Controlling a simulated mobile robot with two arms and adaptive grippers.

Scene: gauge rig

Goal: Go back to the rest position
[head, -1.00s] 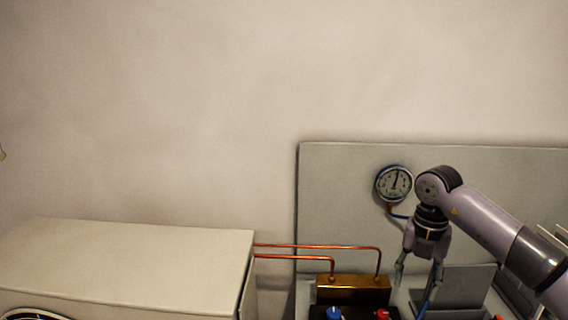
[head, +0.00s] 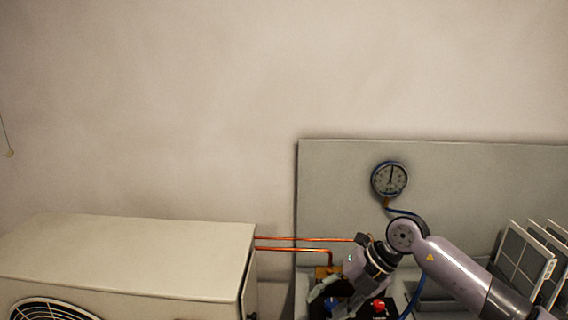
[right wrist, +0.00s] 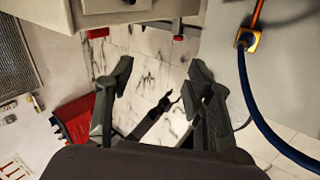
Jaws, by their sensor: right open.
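My right gripper (head: 328,302) is low in the head view, in front of the brass block (head: 322,271) and by the blue knob (head: 332,303), partly covering both. In the right wrist view my right gripper (right wrist: 160,82) has its two dark fingers spread apart, with nothing between them but marble-patterned floor far below. My right arm comes in from the lower right of the head view. My left gripper is in neither view.
A round gauge (head: 389,179) hangs on the grey panel (head: 470,185), with a blue hose (head: 412,292) below it. A red knob (head: 379,306) is beside the gripper. A white fan unit (head: 120,260) stands left, joined by copper pipes (head: 300,239). Framed filters (head: 522,262) stand right.

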